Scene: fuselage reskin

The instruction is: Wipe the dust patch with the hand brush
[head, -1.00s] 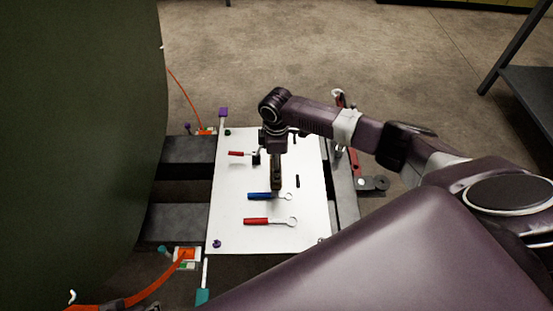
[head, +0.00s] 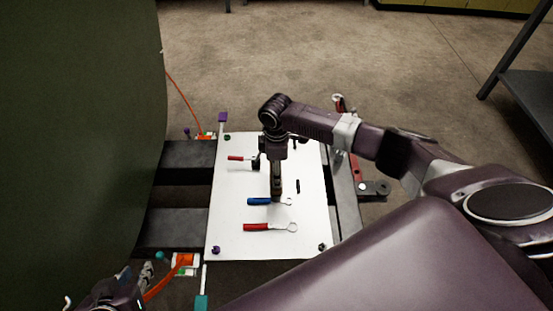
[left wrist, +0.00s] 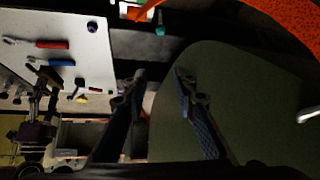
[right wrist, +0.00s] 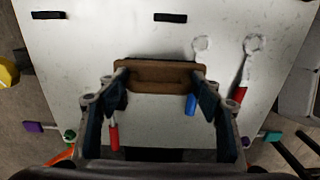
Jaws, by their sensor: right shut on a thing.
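My right gripper (head: 276,190) is over the middle of the white panel (head: 230,190). In the right wrist view my right gripper (right wrist: 160,80) is shut on the hand brush (right wrist: 155,74), whose brown back spans between the fingers. The bristles are hidden beneath, and I cannot tell whether they touch the panel. I cannot clearly make out the dust patch; the panel shows only faint grey specks. My left gripper (head: 146,273) is at the lower left of the head view, beside the dark green curved body (head: 80,130). In the left wrist view my left gripper (left wrist: 160,72) is open and empty.
On the panel lie a blue-handled tool (head: 259,201), a red-handled tool (head: 257,227) and another red-handled item (head: 239,158). Small black pieces (head: 297,186) are there too. Orange cable (head: 158,286) runs at the lower left. A dark shelf (head: 528,95) stands at the right.

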